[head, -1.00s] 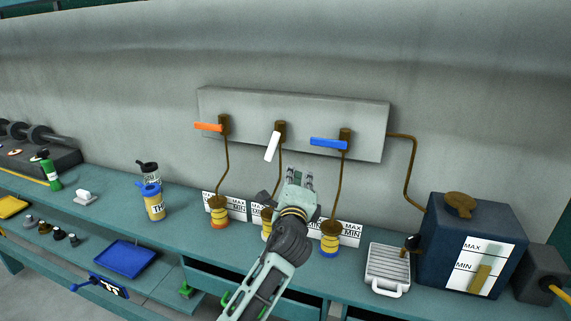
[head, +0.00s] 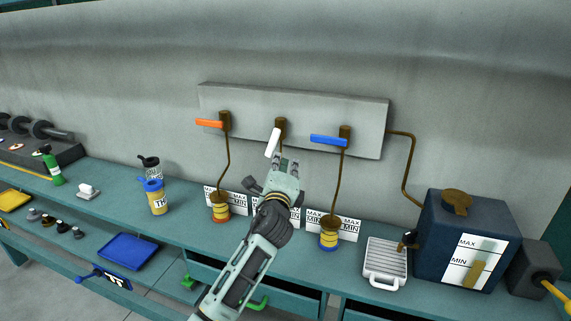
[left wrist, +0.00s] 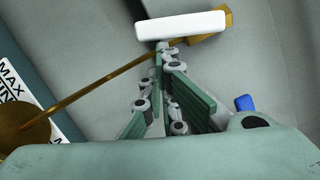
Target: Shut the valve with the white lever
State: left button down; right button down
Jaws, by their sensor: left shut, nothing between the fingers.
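The white lever (head: 273,142) sits on the middle brass valve (head: 281,126) of the grey wall panel (head: 365,112). It slants down and slightly left from its valve. My left gripper (head: 286,163) is shut and empty, with its tips just below and to the right of the lever. In the left wrist view the white lever (left wrist: 180,25) lies across the top, just beyond the shut fingertips (left wrist: 166,48). I cannot tell whether they touch it. My right gripper is not in view.
An orange lever (head: 210,123) is on the left valve and a blue lever (head: 327,140) on the right one. Brass pipes run down to small containers on the bench. A dark blue tank (head: 440,240) stands at the right.

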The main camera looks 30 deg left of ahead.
pick_arm(q)
jog(key=shift+s+a+f+m, duration=0.1)
jog(key=shift+a+f+m, duration=0.1)
jog(key=shift+a+m, duration=0.4)
jog(key=s+a+r+m+t+h, duration=0.1)
jog(key=a+m+h, duration=0.1)
jog(key=a+m, duration=0.2)
jog(key=s+a+r+m+t+h+b, duration=0.1)
jog(key=a+m, duration=0.3)
jog(key=m, duration=0.7)
jog(key=shift+r+m+t+h, duration=0.35)
jog(key=shift+t+h, duration=0.15)
jog(key=shift+t, duration=0.1)
jog(key=shift+a, duration=0.1)
